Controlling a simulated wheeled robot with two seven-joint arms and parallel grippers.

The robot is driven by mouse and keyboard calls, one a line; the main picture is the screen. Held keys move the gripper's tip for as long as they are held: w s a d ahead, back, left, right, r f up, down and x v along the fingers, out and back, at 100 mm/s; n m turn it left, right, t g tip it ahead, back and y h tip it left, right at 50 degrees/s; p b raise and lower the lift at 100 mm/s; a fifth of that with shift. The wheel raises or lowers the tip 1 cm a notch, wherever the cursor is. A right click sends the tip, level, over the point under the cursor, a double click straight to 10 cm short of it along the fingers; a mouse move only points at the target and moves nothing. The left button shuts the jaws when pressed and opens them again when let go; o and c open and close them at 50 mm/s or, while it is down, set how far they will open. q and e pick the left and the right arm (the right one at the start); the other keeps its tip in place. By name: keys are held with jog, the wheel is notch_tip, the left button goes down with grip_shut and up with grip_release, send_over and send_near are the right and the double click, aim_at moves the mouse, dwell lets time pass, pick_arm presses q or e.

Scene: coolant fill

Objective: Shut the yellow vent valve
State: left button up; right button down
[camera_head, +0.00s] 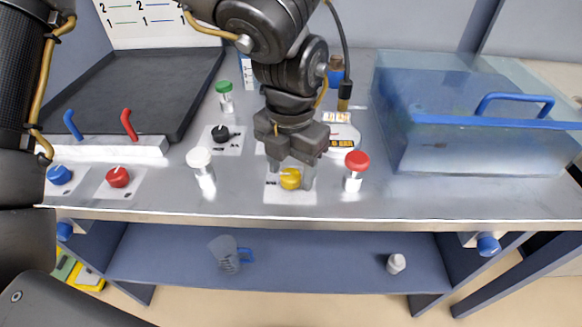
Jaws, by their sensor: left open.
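The yellow vent valve (290,182) is a small round knob on a pale plate near the front edge of the metal bench. My left gripper (290,174) points down right over it. Its jaws are open, with one finger to the left of the yellow knob and one to the right. I cannot tell whether the fingers touch the knob. The gripper body hides part of the plate and the area behind it. My right gripper is not in view.
A white-capped post (199,158) and a red-capped post (356,162) stand close on either side. A clear tank with a blue handle (515,97) stands right; a black tray (120,95) lies left.

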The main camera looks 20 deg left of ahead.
pick_arm(q)
jog(key=shift+c, duration=0.3)
jog(key=c, duration=0.9)
jog(key=shift+c, duration=0.2)
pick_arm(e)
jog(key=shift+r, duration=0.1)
